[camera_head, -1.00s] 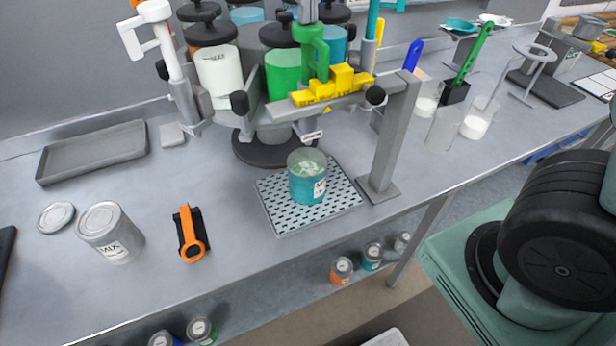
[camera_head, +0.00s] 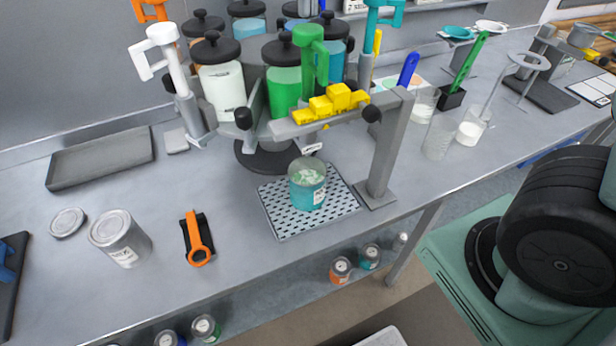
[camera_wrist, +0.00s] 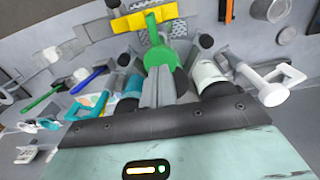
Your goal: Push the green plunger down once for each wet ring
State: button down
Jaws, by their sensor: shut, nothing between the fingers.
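The green plunger (camera_head: 314,50) stands raised on the dispenser, in front of the green jar (camera_head: 283,82). In the wrist view, the green plunger (camera_wrist: 165,48) shows just beyond my gripper (camera_wrist: 158,72). My gripper is shut and empty, its tips at or near the plunger's head; I cannot tell whether they touch. I cannot make out any wet rings clearly.
A grey bar with a yellow stepped piece (camera_head: 330,103) crosses before the plunger. White (camera_head: 165,55) and teal (camera_head: 375,30) plungers stand to either side. A lidded can (camera_head: 118,238), an orange-handled tool (camera_head: 197,240) and an empty tray (camera_head: 100,158) are left. Beakers (camera_head: 440,135) stand right.

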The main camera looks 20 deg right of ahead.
dwell(0.3)
notch_tip(320, 180, up, 6)
jog(key=p, duration=0.5)
jog(key=shift+p, duration=0.3)
jog(key=s+a+f+n+b, duration=0.2)
jog(key=s+f, duration=0.4)
jog(key=f, duration=0.3)
jog(key=s+a+f+n+b, duration=0.2)
jog(key=s+f+b, duration=0.3)
jog(key=f, duration=0.5)
jog(key=s+a+f+n+b, duration=0.2)
jog(key=s+f+n+b, duration=0.1)
jog(key=s+f, duration=0.6)
jog(key=shift+a+f+n+y+b, duration=0.15)
jog(key=shift+f+n+y+b, duration=0.2)
jog(key=shift+b, duration=0.4)
jog(key=shift+r, duration=0.1)
